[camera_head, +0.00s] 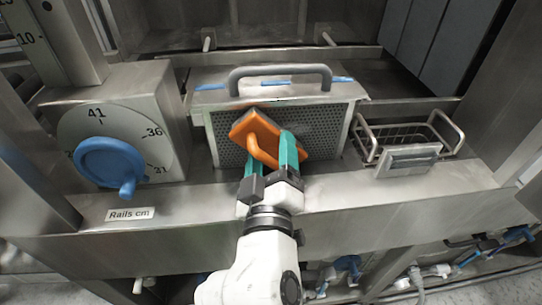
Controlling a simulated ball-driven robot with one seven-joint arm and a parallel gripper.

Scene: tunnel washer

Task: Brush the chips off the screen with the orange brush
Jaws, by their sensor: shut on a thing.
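The screen (330,128) is a perforated dark metal panel on the front of a steel box with a grey handle on top. The orange brush (262,133) is tilted in front of the screen and covers its middle. My gripper (272,160) has teal fingers and is shut on the brush's orange handle. Whether the brush touches the screen I cannot tell. Chips are too small to make out on the visible parts of the screen, and the part behind the brush is hidden.
A wire basket (405,140) hangs at the right. Steel posts flank both sides. The ledge (345,190) below the screen is mostly clear.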

